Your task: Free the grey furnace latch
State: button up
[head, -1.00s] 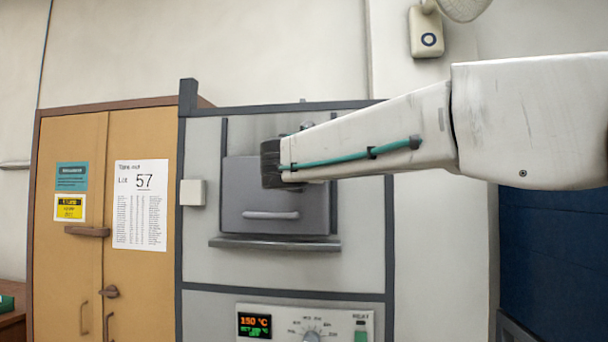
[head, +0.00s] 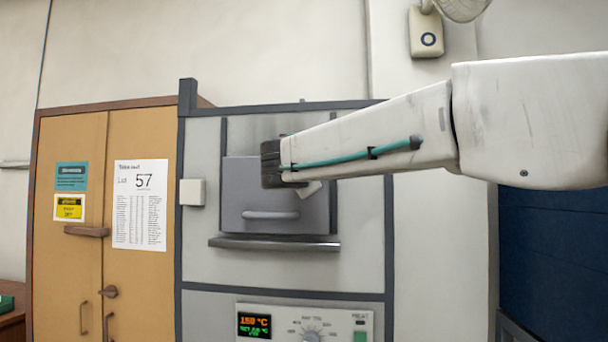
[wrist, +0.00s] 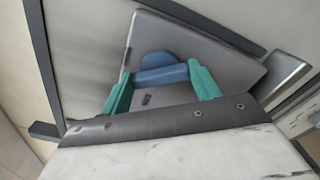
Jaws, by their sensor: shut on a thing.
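The grey furnace door (head: 255,180) with its pale bar handle (head: 271,215) appears closed in the head view. My gripper (wrist: 160,75) is at the upper right part of the door, with its green fingers on either side of a blue piece, which looks like the latch handle (wrist: 162,71). It is shut on this piece. The wrist view shows the door panel (wrist: 190,32) tilted behind the fingers. In the head view my dark wrist end and pale arm hide the fingers and the latch.
A ledge (head: 275,244) juts out below the door, above a control panel (head: 300,323) with a lit display. A tan cabinet (head: 137,280) stands left of the furnace, and a dark blue unit (head: 555,260) stands at the right below my arm.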

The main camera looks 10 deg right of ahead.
jog(key=m, duration=0.6)
jog(key=shift+f+m, duration=0.1)
jog(key=shift+m, duration=0.2)
dwell(0.4)
jog(key=o, duration=1)
jog(key=v, duration=0.8)
